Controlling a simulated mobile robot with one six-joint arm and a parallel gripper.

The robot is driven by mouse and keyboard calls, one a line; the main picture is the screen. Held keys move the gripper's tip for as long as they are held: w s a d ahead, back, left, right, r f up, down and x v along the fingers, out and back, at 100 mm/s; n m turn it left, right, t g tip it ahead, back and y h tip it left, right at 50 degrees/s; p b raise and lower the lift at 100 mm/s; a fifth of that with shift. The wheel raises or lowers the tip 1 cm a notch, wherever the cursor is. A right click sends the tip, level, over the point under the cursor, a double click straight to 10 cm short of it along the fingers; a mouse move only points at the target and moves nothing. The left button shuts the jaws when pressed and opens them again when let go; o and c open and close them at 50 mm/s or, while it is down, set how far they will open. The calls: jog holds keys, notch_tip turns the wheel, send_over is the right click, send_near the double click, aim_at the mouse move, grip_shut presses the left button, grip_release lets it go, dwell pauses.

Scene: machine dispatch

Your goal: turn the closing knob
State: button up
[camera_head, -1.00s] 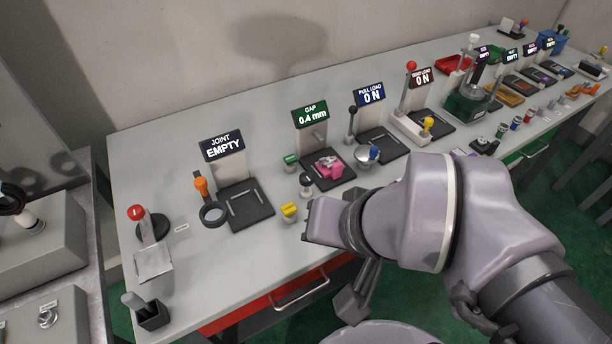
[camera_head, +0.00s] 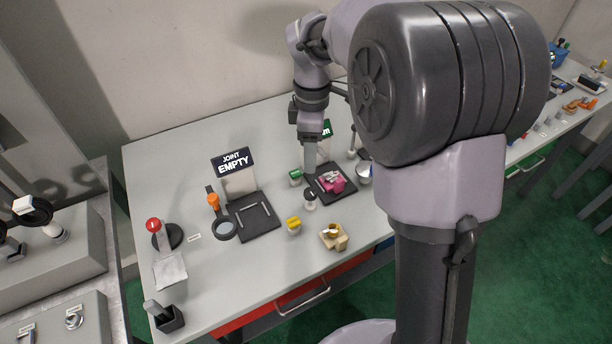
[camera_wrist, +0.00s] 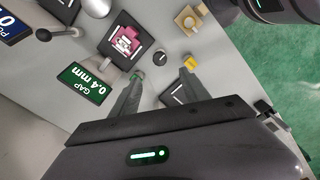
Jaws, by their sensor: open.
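The gap station (camera_head: 340,194) is a dark tray holding a pink part (camera_head: 332,181) with pale metal on it; the part also shows in the wrist view (camera_wrist: 125,40). The gap display (camera_wrist: 84,85) reads 0.4 mm. Small knobs stand beside the tray: a green one (camera_head: 295,177), a black-topped one (camera_head: 310,197) and a yellow one (camera_head: 293,224). I cannot tell which is the closing knob. My gripper (camera_wrist: 160,78) is open and empty. In the wrist view its left fingertip overlaps the green knob (camera_wrist: 138,75); the black knob (camera_wrist: 160,58) lies beyond the gap between the fingers. Contact is unclear.
A tan block with a gold cup (camera_head: 334,236) stands near the front edge. The joint station (camera_head: 252,217) reads EMPTY at the left, with an orange knob and a magnifier ring. A black-ball lever (camera_wrist: 44,34) stands beside the gap display. My arm hides much of the right side.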

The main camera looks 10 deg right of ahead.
aim_at(310, 192)
notch_tip(310, 192, down, 13)
jog(key=b, duration=0.4)
jog(key=shift+b, duration=0.4)
jog(key=shift+c, duration=0.2)
grip_shut()
